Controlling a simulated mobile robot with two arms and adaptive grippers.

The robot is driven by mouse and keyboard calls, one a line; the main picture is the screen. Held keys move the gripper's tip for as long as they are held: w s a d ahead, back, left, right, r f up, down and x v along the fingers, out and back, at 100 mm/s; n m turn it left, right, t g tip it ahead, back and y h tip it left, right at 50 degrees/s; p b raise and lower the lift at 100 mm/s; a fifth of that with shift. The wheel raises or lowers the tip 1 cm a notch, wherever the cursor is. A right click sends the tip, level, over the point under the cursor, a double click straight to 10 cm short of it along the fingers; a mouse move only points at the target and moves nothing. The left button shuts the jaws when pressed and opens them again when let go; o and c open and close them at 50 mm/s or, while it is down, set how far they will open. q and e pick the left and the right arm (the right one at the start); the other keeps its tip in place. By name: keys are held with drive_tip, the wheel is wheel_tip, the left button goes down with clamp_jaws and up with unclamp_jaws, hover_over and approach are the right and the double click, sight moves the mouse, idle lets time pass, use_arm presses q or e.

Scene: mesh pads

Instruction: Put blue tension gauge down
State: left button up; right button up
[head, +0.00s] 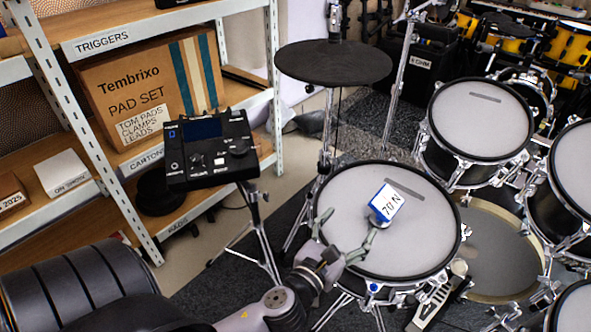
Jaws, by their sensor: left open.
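The blue tension gauge (386,203) has a white face reading "70 N" and a round metallic foot. It stands tilted in appearance on the pale mesh head of the front drum pad (349,187), right of the pad's middle. My left gripper (350,225) reaches in from the bottom over the near part of this pad. Its fingers are spread and empty, just to the lower left of the gauge. The right fingertip comes close to the gauge's foot; whether they touch I cannot tell. My right gripper is out of view.
A black cymbal pad (333,62) rises behind the drum pad. A drum module (208,148) on a stand is at left, before shelves with a Tembrixo carton (150,85). Another drum pad (481,117) stands close at right. A pedal (438,298) is below.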

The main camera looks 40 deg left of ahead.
use_arm(q)
drive_tip(key=s+a+f+n+g+y, duration=0.1)
drive_tip(key=s+a+f+n+g, duration=0.25)
drive_tip(key=n, duration=0.65)
drive_tip(key=s+a+f+n+g+y, duration=0.25)
drive_tip(key=f+n+g, duration=0.2)
drive_tip(key=n, duration=0.55)
drive_tip(key=s+d+f+n+g+h, duration=0.2)
drive_tip(key=s+n+g, duration=0.1)
drive_tip(key=s+n, duration=0.4)
drive_tip(key=s+d+f+n+g+h, duration=0.2)
drive_tip(key=s+d+f+n+g, duration=0.1)
drive_tip(key=s+n, duration=0.4)
drive_tip(key=shift+d+f+h, duration=0.3)
drive_tip(key=shift+d+h, duration=0.05)
